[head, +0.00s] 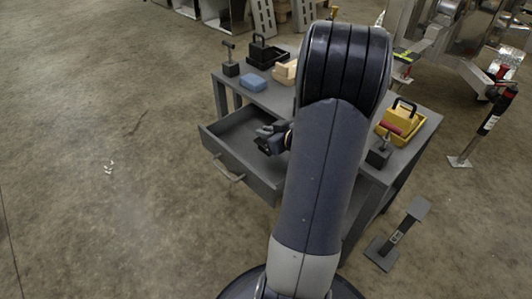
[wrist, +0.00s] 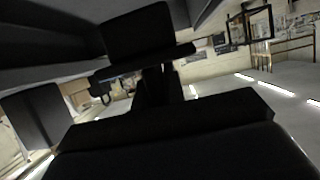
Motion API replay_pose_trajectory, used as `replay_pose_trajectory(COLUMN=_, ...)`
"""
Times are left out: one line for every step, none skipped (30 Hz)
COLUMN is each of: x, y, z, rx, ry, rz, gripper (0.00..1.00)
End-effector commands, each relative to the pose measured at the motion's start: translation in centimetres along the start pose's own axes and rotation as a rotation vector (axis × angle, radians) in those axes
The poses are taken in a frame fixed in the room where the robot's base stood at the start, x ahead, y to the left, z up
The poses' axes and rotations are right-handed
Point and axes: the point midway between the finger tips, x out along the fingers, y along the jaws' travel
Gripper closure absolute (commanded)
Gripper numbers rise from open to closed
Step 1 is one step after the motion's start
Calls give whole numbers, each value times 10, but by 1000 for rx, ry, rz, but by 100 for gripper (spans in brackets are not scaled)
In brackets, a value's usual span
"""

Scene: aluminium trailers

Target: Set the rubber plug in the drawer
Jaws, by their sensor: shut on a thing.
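The grey drawer (head: 252,181) is pulled out from the grey workbench (head: 262,97), its handle facing the front left. My gripper (head: 266,145) is at the open drawer, over its right part, partly hidden by my own arm. It is shut on a small dark thing, taken to be the rubber plug; its outline blends with the dark fingers. In the wrist view dark shapes of my gripper (wrist: 155,75) fill the middle, and the plug cannot be told apart from them. I cannot tell whether the plug touches the drawer floor.
A grey stand (head: 398,238) is on the floor at the right.

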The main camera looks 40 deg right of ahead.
Motion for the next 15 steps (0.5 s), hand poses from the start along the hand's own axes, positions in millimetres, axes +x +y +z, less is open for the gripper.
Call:
replay_pose_trajectory(x=6, y=0, z=16, rx=2, ry=-2, rz=-2, gripper=100)
replay_pose_trajectory(x=9, y=-1, z=21, rx=2, ry=-2, rz=-2, gripper=100)
replay_pose_trajectory(x=12, y=-1, z=28, rx=3, ry=-1, rz=-2, gripper=100)
replay_pose_trajectory(x=13, y=0, z=32, rx=2, ry=-1, rz=-2, gripper=100)
replay_pose_trajectory(x=15, y=-1, z=36, rx=2, ry=-1, rz=-1, gripper=100)
replay_pose_trajectory(x=16, y=-1, z=39, rx=2, ry=-1, rz=-1, gripper=100)
replay_pose_trajectory(x=18, y=-1, z=42, rx=1, ry=-1, rz=-1, gripper=100)
replay_pose_trajectory(x=18, y=-1, z=43, rx=0, ry=-1, rz=-1, gripper=100)
replay_pose_trajectory(x=19, y=-1, z=44, rx=0, ry=-1, rz=-1, gripper=100)
replay_pose_trajectory(x=19, y=-1, z=46, rx=0, ry=-1, rz=-1, gripper=100)
replay_pose_trajectory(x=20, y=-1, z=48, rx=0, ry=-1, rz=-1, gripper=100)
replay_pose_trajectory(x=22, y=-1, z=51, rx=1, ry=-1, rz=-1, gripper=100)
replay_pose_trajectory(x=23, y=-1, z=55, rx=1, ry=-1, rz=-1, gripper=100)
replay_pose_trajectory(x=25, y=-1, z=59, rx=1, ry=-1, rz=-1, gripper=100)
replay_pose_trajectory(x=27, y=-1, z=65, rx=1, ry=-1, rz=-1, gripper=100)
